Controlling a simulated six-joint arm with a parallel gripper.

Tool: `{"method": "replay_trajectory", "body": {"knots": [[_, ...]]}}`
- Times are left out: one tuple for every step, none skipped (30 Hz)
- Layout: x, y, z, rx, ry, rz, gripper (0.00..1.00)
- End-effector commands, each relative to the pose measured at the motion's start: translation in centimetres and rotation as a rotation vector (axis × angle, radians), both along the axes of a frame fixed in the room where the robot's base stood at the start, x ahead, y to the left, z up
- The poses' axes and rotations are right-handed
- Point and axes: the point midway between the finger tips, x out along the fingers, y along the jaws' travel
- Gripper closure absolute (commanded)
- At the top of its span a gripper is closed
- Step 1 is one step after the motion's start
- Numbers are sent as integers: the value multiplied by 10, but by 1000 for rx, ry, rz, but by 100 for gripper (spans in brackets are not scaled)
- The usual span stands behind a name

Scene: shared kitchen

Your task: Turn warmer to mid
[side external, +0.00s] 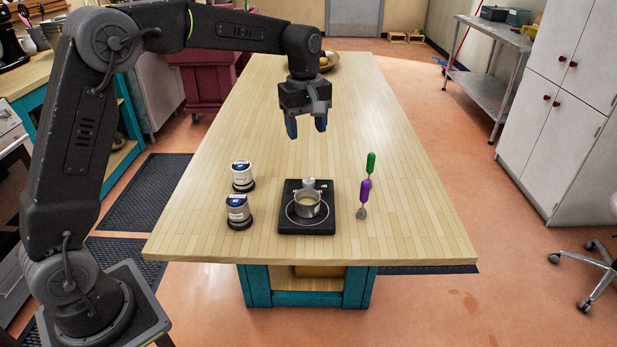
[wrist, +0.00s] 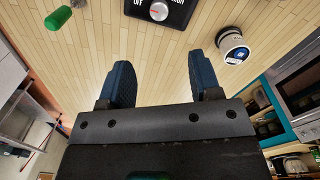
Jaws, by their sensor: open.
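The warmer (side external: 290,222) is a flat black unit on the wooden table, with a small metal pot (side external: 307,207) of pale contents on its round plate. Its light round knob (side external: 309,183) is at the far edge, behind the pot. In the wrist view the knob (wrist: 159,10) shows a red mark, with OFF on its left and a cut-off label on its right; I cannot tell its exact setting. My gripper (side external: 306,129) is open and empty, pointing down above the table beyond the warmer, apart from the knob. Its two blue fingers are spread in the wrist view (wrist: 162,78).
A bowl (side external: 329,61) sits at the table's far end. The table between is clear.

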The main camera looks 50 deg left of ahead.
Motion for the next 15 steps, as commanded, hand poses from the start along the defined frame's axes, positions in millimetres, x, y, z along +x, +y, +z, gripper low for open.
{"method": "replay_trajectory", "body": {"knots": [[2, 1, -3, -1, 5, 12, 42], [3, 1, -5, -1, 7, 15, 42], [3, 1, -8, -1, 7, 17, 42], [3, 1, -11, -1, 7, 17, 42], [3, 1, -14, -1, 7, 17, 42], [3, 1, -19, -2, 8, 16, 42], [3, 1, -24, -2, 8, 16, 42], [3, 0, -29, -2, 9, 15, 42], [3, 0, -38, -2, 9, 15, 42], [3, 0, -44, -2, 10, 15, 42], [3, 0, -50, -2, 9, 14, 42], [3, 0, -58, -2, 9, 14, 42], [3, 0, -65, -2, 9, 14, 42], [4, 0, -71, -2, 9, 14, 42], [4, 0, -79, -2, 9, 14, 42]]}}
